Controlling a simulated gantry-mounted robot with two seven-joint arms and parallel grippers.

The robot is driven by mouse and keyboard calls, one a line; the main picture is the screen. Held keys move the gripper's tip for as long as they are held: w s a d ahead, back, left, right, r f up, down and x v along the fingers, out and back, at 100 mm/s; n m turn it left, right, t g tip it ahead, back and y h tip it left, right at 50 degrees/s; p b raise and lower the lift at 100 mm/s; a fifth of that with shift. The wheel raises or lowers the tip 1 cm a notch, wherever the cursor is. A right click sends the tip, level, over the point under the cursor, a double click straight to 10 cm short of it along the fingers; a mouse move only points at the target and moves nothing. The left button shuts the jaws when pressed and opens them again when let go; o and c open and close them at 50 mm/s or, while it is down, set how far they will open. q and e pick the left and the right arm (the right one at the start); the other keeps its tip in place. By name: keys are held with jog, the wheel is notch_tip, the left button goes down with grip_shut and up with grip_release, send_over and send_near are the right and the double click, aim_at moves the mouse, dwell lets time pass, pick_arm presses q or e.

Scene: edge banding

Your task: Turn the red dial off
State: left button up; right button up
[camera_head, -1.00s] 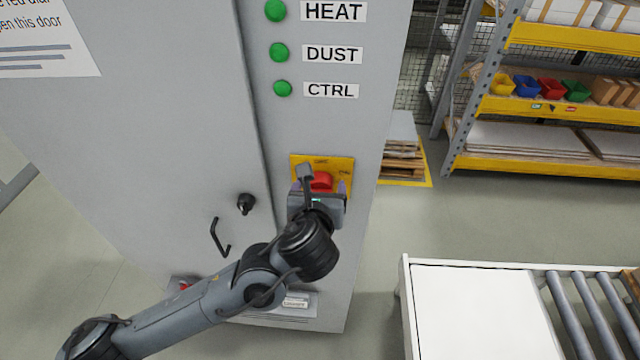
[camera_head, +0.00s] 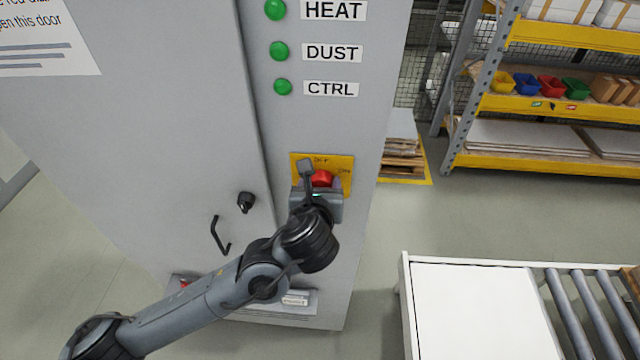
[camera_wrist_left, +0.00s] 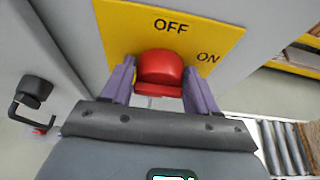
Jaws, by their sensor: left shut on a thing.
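The red dial (camera_head: 321,178) sits on a yellow plate (camera_head: 345,161) on the grey cabinet's front. In the left wrist view the red dial (camera_wrist_left: 160,70) lies between the two purple fingers of my left gripper (camera_wrist_left: 158,80), which is shut on it. The yellow plate (camera_wrist_left: 120,28) reads OFF above the dial and ON to its right. In the head view my left gripper (camera_head: 320,188) is at the plate from below, and its wrist hides the dial's lower part. My right gripper is not in view.
The cabinet door has a black knob (camera_head: 245,202) and a black handle (camera_head: 220,236) left of the dial. Several green lamps are above it. A white-topped table (camera_head: 480,305) with rollers stands at the right, and shelving (camera_head: 545,105) behind. Floor between is clear.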

pick_arm(q)
jog(key=shift+a+n+h+p, duration=0.2)
jog(key=shift+n+h+p, duration=0.45)
jog(key=shift+n, duration=0.45)
jog(key=shift+a+f+n+h, duration=0.1)
jog(key=shift+n+h, duration=0.35)
jog(key=shift+n, duration=0.15)
jog(key=shift+f+n+h+b, duration=0.1)
jog(key=shift+n+h+b, duration=0.4)
jog(key=shift+n, duration=0.1)
jog(key=shift+a+f+n+h+b, duration=0.15)
jog(key=shift+n+h+b, duration=0.45)
jog(key=shift+n+b, duration=0.3)
jog(key=n+b, duration=0.1)
jog(key=n+t+h+b, duration=0.1)
jog(key=n, duration=0.1)
jog(key=shift+a+f+b, duration=0.1)
jog(key=shift+f+b, duration=0.15)
jog(key=shift+b, duration=0.1)
jog(key=n+t+h+b, duration=0.1)
jog(key=n+b, duration=0.1)
jog(key=shift+n, duration=0.3)
jog(key=shift+n+h+b, duration=0.3)
jog(key=shift+n+b, duration=0.5)
jog(key=shift+b, duration=0.1)
